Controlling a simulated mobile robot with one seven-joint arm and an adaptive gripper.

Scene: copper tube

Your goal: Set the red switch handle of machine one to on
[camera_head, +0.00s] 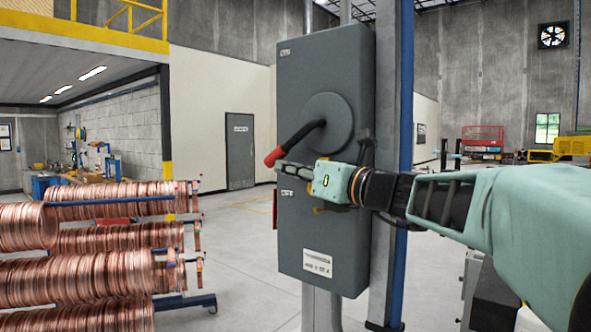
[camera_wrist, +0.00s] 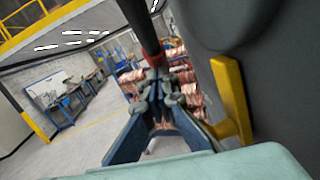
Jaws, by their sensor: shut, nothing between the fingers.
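The switch handle (camera_head: 301,139) is a black lever with a red tip, on a round hub on the front of a tall grey switch box (camera_head: 335,230). The lever slants down and to the left, its red tip lowest. My gripper (camera_head: 281,167) is shut and empty, pointing left across the box front just below the red tip. In the wrist view the lever (camera_wrist: 141,22) comes down from the top and its red part (camera_wrist: 155,59) ends close above the shut fingertips (camera_wrist: 158,90). I cannot tell whether they touch. No machine number is legible.
A blue post (camera_head: 406,100) stands right of the box, behind my arm. Racks of copper coils (camera_head: 90,240) fill the lower left. A yellow bar (camera_wrist: 232,105) shows right of the fingers in the wrist view. The floor (camera_head: 245,255) between racks and box is clear.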

